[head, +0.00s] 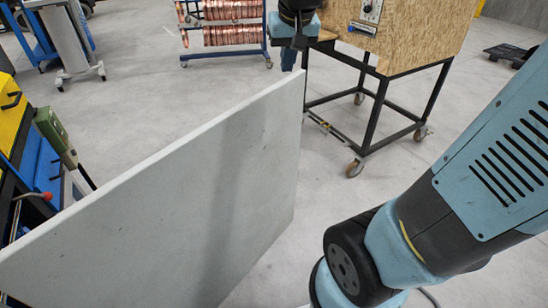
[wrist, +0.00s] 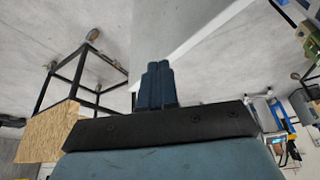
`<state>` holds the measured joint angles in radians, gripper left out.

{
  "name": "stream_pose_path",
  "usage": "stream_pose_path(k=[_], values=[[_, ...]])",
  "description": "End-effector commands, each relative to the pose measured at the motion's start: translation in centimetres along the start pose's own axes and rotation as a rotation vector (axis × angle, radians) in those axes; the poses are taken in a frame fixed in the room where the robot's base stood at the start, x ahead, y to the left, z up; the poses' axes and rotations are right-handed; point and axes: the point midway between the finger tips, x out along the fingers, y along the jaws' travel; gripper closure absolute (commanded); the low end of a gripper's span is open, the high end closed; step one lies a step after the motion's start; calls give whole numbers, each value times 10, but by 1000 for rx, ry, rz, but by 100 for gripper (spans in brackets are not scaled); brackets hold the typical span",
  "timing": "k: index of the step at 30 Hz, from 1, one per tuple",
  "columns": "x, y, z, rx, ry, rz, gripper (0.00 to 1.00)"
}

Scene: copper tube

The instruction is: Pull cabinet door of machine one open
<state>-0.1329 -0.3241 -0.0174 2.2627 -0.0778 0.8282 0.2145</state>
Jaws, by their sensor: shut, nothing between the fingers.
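The cabinet door (head: 190,195) is a large flat grey panel. In the head view it stands swung out from the machine (head: 30,170) at the left edge, reaching into the middle of the picture. My gripper (head: 289,58) is near the top centre, just beyond the door's far upper corner. In the wrist view my gripper (wrist: 157,72) has its two dark blue fingers pressed together, with nothing between them. The pale door (wrist: 185,25) shows behind and beside the fingertips. I cannot tell whether they touch it. No handle is visible on the door.
A wooden box on a wheeled black frame (head: 385,100) stands beyond the door at upper right. A rack of copper tube (head: 232,35) stands at the back. A grey wheeled stand (head: 70,45) is at upper left. Open concrete floor lies between them.

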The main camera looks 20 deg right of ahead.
Motion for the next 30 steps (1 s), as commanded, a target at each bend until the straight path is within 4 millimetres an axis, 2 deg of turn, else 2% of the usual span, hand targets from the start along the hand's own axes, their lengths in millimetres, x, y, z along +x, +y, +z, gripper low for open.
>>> stream_pose_path(k=[1,6,12,21,30], values=[[11,-7,-12,4,-16,3,100],[48,-26,-44,48,-62,17,100],[98,-42,-70,143,-133,56,100],[183,-52,-88,334,-241,178,100],[273,-60,-89,520,-295,370,100]])
